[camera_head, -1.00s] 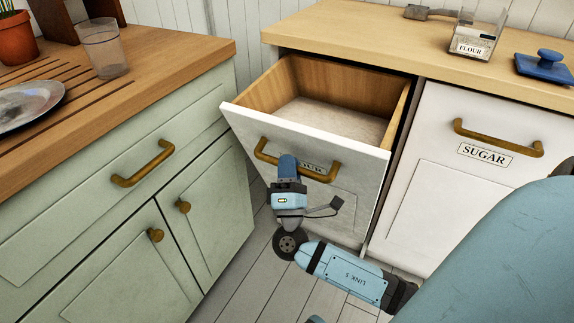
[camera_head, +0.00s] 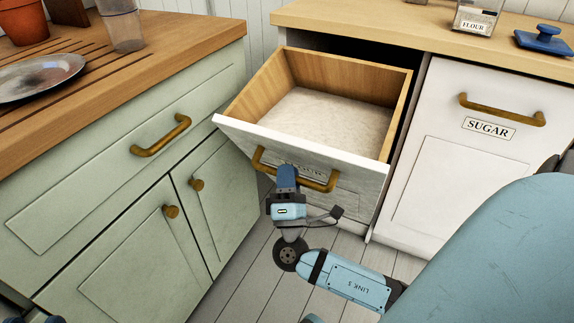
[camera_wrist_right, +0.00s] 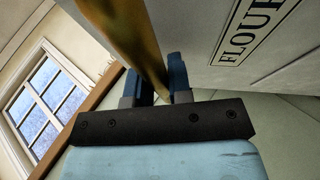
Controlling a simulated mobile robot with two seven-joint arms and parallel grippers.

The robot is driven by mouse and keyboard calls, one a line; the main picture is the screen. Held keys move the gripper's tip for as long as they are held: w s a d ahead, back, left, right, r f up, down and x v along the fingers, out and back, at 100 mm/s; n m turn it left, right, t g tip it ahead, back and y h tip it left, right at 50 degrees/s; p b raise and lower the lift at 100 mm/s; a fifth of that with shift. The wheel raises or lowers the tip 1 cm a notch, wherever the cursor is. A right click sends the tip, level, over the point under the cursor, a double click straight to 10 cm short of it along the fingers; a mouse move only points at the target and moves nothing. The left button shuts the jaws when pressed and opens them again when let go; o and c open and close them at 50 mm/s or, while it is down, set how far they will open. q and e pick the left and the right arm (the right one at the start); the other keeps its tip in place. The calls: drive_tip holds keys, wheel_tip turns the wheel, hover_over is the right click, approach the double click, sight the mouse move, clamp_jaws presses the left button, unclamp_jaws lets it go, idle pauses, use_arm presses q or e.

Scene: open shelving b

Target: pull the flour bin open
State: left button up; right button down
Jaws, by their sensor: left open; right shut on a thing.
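The flour bin (camera_head: 355,200) is a white tilt-out bin with a wooden inside holding pale flour. It stands well open, its front leaning outward. My right gripper (camera_head: 288,178) is shut on its brass handle (camera_head: 325,184), near the middle, partly covering the label. In the right wrist view the handle (camera_wrist_right: 128,35) passes between the blue fingers of my right gripper (camera_wrist_right: 156,80), beside the FLOUR label (camera_wrist_right: 250,35). Only a small part of my left gripper (camera_head: 45,319) shows at the bottom left corner, open and away from the bin.
A shut sugar bin (camera_head: 440,180) is to the right. A green cabinet (camera_head: 100,200) with brass handles stands close on the left, bearing a plate (camera_head: 40,76) and a glass (camera_head: 122,30).

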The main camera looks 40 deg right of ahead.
drive_tip(key=shift+a, duration=0.1)
idle(0.3)
drive_tip(key=c, duration=1.1)
unclamp_jaws()
drive_tip(key=shift+o, duration=0.2)
drive_tip(key=shift+f, duration=0.1)
